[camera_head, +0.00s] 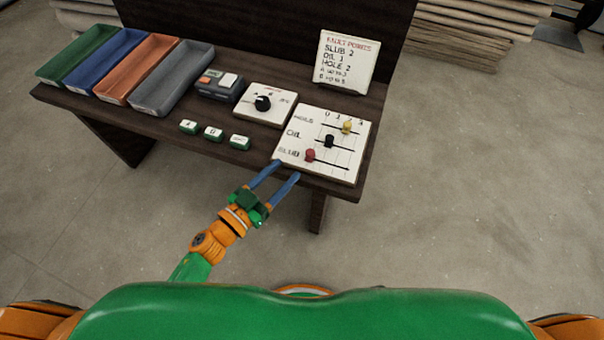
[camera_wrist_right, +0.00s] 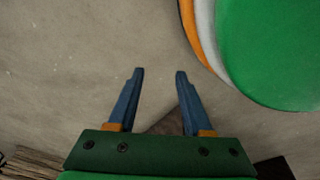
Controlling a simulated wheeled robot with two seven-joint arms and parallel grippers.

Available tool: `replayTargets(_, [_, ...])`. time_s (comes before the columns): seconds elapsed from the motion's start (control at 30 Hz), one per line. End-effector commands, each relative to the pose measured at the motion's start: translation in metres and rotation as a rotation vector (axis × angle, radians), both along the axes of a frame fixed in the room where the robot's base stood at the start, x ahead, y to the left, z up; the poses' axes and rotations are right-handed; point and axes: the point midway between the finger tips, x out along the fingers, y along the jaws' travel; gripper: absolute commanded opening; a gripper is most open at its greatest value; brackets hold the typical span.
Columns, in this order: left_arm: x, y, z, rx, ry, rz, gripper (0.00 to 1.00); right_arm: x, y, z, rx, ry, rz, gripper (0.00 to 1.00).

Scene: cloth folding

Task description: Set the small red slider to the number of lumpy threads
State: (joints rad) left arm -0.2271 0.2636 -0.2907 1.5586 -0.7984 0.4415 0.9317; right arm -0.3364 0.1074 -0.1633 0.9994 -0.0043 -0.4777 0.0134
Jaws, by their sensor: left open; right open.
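A white slider panel (camera_head: 340,178) lies at the front right of the dark table, with rows marked HOLE, OIL and SLUB and a number scale along the top. The small red slider (camera_head: 310,155) is near the left end of the SLUB row. A black slider (camera_head: 329,141) is on the OIL row and a yellow one (camera_head: 347,127) is on the HOLE row. My left gripper (camera_head: 287,171) is open and empty, its blue fingertips at the panel's front-left edge; I cannot tell whether they touch. My right gripper (camera_wrist_right: 160,72) is open and empty above bare floor.
A FAULT POINTS card (camera_head: 347,62) stands behind the panel. Floor (camera_head: 470,200) right of the table is clear.

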Motion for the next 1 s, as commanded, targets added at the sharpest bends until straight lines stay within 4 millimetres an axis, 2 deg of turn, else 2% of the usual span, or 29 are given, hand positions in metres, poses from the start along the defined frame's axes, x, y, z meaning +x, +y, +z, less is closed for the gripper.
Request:
replayTargets(0.03, [-0.001,-0.005,-0.004,-0.010,-0.024,-0.027,0.55,0.002,0.000,-0.013,0.000,-0.003,-0.001,0.50])
replayTargets(0.17, [0.003,-0.016,0.007,-0.023,-0.047,-0.056,0.55,0.005,0.000,-0.012,0.000,-0.006,-0.002,0.50])
replayTargets(0.43, [0.042,-0.049,0.008,-0.024,-0.047,-0.053,0.55,0.013,0.008,-0.011,0.011,-0.006,-0.001,0.50])
replayTargets(0.57, [0.050,-0.056,0.009,-0.022,-0.045,-0.053,0.55,0.015,0.010,-0.010,0.013,-0.007,-0.002,0.50])
replayTargets(0.77, [0.051,-0.057,0.009,-0.022,-0.043,-0.052,0.55,0.015,0.010,-0.009,0.013,-0.006,-0.002,0.50])
replayTargets(0.8, [0.051,-0.057,0.009,-0.022,-0.043,-0.052,0.49,0.015,0.010,-0.009,0.013,-0.006,-0.002,0.50])
replayTargets(0.9, [0.051,-0.056,0.009,-0.022,-0.043,-0.052,0.22,0.015,0.010,-0.009,0.013,-0.006,-0.002,0.50])
replayTargets(1.0, [0.051,-0.056,0.009,-0.022,-0.043,-0.052,0.00,0.015,0.010,-0.009,0.013,-0.006,-0.002,0.50])
